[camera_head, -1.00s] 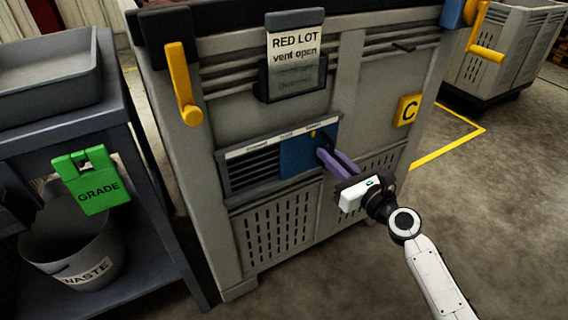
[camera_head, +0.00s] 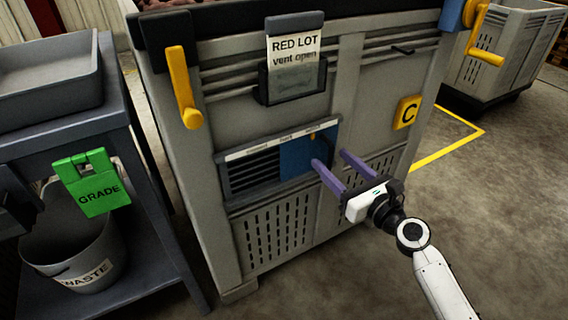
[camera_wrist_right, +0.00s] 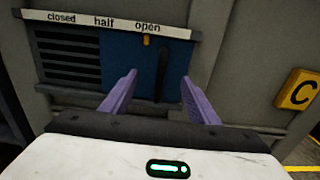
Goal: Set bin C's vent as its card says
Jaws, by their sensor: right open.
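Bin C (camera_head: 190,150) is a grey slatted bin with a yellow C plate (camera_head: 407,112). Its card (camera_head: 293,62) reads "RED LOT vent open". The vent has dark slats (camera_head: 252,172) bare at the left and a blue slide plate (camera_head: 297,157) at the right. In the right wrist view, the plate's orange pointer (camera_wrist_right: 146,41) stands under "open" on the label strip (camera_wrist_right: 75,19), and a dark upright handle (camera_wrist_right: 162,72) shows on the plate. My right gripper (camera_head: 330,158) is open before the plate, its purple fingers apart and empty. My left gripper is out of view.
A grey rack (camera_head: 130,120) stands at the left with a tray, a green GRADE tag (camera_head: 98,184) and a WASTE bucket (camera_head: 85,255). Yellow levers (camera_head: 183,90) hang on the bin. Another bin (camera_head: 505,50) stands behind right. Floor at the right is clear.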

